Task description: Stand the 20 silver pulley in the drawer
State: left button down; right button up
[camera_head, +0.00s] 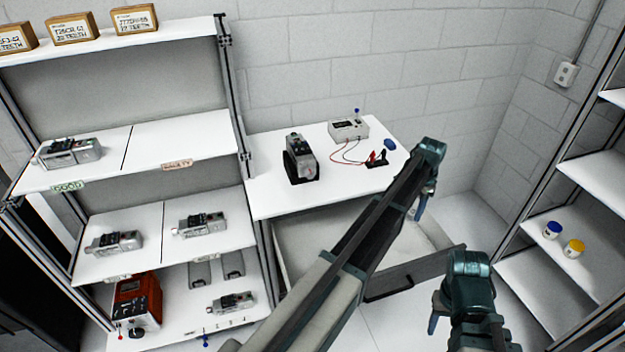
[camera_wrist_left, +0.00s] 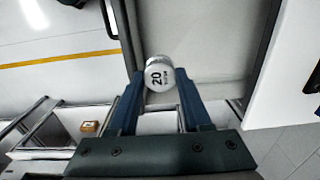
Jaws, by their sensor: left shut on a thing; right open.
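The silver pulley (camera_wrist_left: 158,74), marked 20, is between the fingertips of my left gripper (camera_wrist_left: 160,88) in the left wrist view. My left gripper (camera_head: 420,205) is shut on it over the right part of the open drawer (camera_head: 390,278) in the head view; I cannot make the pulley out clearly there. The drawer's pale floor (camera_wrist_left: 190,35) lies beyond the pulley in the wrist view; the pulley appears above it, the exact height unclear. My right gripper (camera_head: 436,318) is open and empty, in front of the drawer. My left arm hides part of the drawer.
The workbench (camera_head: 265,195) above the drawer holds a dark machine (camera_head: 299,160), a meter box (camera_head: 348,130) and red and black leads. Shelves with servo units stand at left. The right shelf holds a blue-lidded jar (camera_head: 552,230) and a yellow-lidded jar (camera_head: 574,249).

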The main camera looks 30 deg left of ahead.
pick_arm(q)
jog(key=shift+f, duration=0.1)
dwell(0.5)
notch_tip(320, 180, down, 24)
jog(key=b, duration=2.4)
jog(key=shift+f, duration=0.2)
jog(key=shift+f+b, duration=1.4)
jog(key=shift+b, duration=0.3)
dwell(0.3)
jog(key=shift+c, duration=1.3)
grip_release()
jog(key=shift+r, duration=0.1)
jog(key=shift+r, duration=0.1)
notch_tip(320, 180, up, 14)
jog(key=p, duration=1.4)
jog(key=shift+f, duration=0.2)
